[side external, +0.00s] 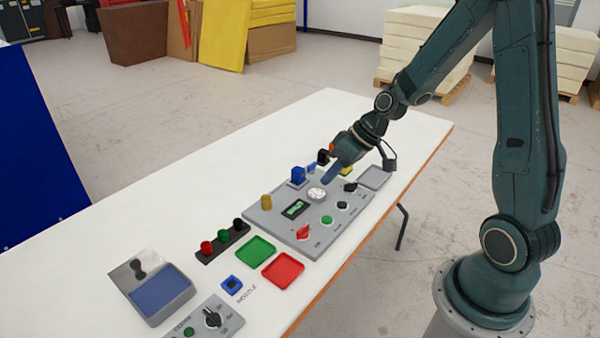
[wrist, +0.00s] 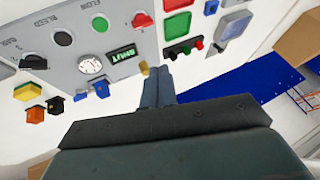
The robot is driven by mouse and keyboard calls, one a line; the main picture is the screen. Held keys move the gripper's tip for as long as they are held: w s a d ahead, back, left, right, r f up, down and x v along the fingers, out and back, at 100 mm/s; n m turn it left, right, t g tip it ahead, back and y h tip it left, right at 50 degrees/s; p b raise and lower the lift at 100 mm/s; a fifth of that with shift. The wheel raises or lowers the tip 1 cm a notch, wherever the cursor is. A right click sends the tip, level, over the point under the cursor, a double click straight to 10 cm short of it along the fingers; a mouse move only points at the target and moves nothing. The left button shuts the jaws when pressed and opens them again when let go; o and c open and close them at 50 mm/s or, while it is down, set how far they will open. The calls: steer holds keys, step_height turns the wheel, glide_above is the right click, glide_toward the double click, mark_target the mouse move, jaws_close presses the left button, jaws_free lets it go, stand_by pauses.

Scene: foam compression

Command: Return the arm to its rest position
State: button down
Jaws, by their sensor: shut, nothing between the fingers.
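My gripper (side external: 329,174) hangs over the far side of the grey control panel (side external: 265,218), its fingers pointing down and to the left. In the wrist view the two fingers of my gripper (wrist: 158,72) lie side by side, shut, with nothing seen between them. In the side view the fingertips are near the white round gauge (side external: 317,194) and the blue block (side external: 298,175). I cannot tell how far above the panel they are. My arm reaches in from the right over the table.
The white table (side external: 200,170) also bears a green tray (side external: 256,250), a red tray (side external: 283,270), a black strip with coloured knobs (side external: 223,243) and a box with a blue pad (side external: 158,297). The panel has raised knobs. The table's left part is clear.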

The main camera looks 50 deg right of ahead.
steer(key=s+a+r+h, duration=0.2)
steer(key=s+a+r, duration=0.1)
steer(key=s+r, duration=0.5)
steer(key=s+a+r+h, duration=0.2)
steer(key=s+a+r, duration=0.1)
steer(key=s+r, duration=0.5)
steer(key=s, duration=0.3)
steer(key=shift+s+r+m, duration=0.2)
steer(key=shift+r+m, duration=0.15)
steer(key=shift+m, duration=0.05)
